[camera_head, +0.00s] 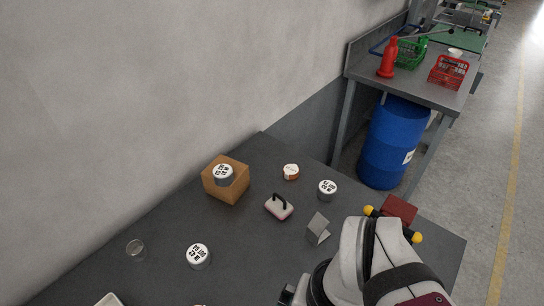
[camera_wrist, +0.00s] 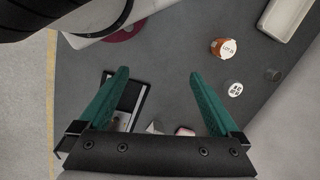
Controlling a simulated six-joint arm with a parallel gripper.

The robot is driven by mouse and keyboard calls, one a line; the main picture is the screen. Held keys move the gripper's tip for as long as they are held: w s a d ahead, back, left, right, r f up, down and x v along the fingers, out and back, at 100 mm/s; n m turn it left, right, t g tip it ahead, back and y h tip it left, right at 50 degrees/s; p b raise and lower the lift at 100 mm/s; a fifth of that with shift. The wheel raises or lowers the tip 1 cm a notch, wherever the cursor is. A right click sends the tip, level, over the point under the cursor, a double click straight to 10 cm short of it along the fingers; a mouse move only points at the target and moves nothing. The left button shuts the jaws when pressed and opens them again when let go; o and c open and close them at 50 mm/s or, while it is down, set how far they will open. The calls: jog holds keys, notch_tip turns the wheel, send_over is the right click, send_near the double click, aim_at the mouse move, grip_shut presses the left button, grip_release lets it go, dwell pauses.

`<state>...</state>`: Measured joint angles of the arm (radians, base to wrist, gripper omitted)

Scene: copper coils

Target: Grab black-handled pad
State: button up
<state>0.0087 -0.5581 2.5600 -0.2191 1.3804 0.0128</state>
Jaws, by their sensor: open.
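The black-handled pad (camera_head: 279,209) lies on the dark table in the head view, a small whitish block with a pink lower edge and a black arched handle on top. My gripper (camera_wrist: 158,73) shows in the wrist view with its two green fingers spread wide and nothing between the tips. A small pink-edged pale thing (camera_wrist: 185,131) shows at the gripper's dark crossbar, mostly hidden; it may be the pad, but I cannot tell for certain. In the head view my arm is at the lower right, apart from the pad, and the fingers are not clearly seen.
A cardboard box (camera_head: 224,187) with a white-topped can stands left of the pad. An orange-sided jar (camera_head: 291,172), a white-lidded can (camera_head: 327,189) and a grey angled bracket (camera_head: 319,228) surround it. The wall borders the table.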

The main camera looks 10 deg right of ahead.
jog(key=shift+o, duration=0.2)
jog(key=m+t+h, duration=0.1)
jog(key=m, duration=2.3)
send_over(280, 197)
jog(key=s+d, duration=0.1)
jog(key=s, duration=0.1)
notch_tip(280, 197, down, 6)
jog(key=f, duration=0.5)
jog(key=w+f, duration=0.1)
jog(key=f, duration=0.3)
jog(key=w+a+f, duration=0.1)
jog(key=f, duration=0.4)
jog(key=shift+f, duration=0.3)
jog(key=shift+r, duration=0.15)
jog(key=c, duration=1.5)
